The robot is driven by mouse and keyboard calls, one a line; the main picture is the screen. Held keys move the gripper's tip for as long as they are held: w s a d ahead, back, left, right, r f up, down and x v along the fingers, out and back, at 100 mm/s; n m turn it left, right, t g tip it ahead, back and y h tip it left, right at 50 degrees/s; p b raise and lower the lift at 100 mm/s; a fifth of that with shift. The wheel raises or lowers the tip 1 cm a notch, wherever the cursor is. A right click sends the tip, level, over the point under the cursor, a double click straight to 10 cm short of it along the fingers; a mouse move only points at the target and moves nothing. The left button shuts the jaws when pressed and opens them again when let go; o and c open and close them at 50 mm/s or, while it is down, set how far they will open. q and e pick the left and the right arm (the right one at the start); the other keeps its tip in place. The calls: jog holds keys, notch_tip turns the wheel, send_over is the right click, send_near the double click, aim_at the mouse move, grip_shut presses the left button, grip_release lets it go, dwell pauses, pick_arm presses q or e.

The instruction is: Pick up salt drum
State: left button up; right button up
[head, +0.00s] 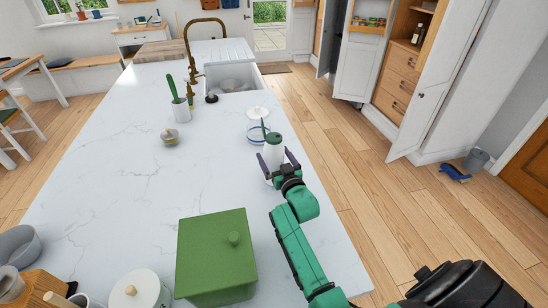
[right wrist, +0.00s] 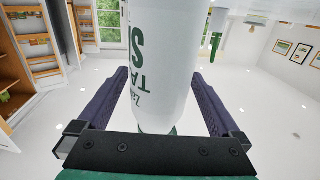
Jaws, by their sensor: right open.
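The salt drum (head: 273,150) is a white cylinder with green lettering, standing on the white worktop near its right edge. It also fills the middle of the right wrist view (right wrist: 163,65), where part of its lettering shows upside down. My right gripper (head: 277,165) is open, with one dark purple finger on each side of the drum. In the right wrist view the fingers (right wrist: 163,100) show gaps to the drum on both sides. The drum's lower part is partly hidden by the gripper in the head view. My left gripper is not in view.
A green lidded box (head: 215,262) stands at the front, left of my right arm. A small lidded jar (head: 169,137) stands to the left. The worktop's middle is clear.

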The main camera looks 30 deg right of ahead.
jog(key=shift+w+d+f, duration=0.1)
jog(key=shift+w+f, duration=0.05)
jog(key=shift+w, duration=0.15)
grip_shut()
jog(key=shift+r, duration=0.25)
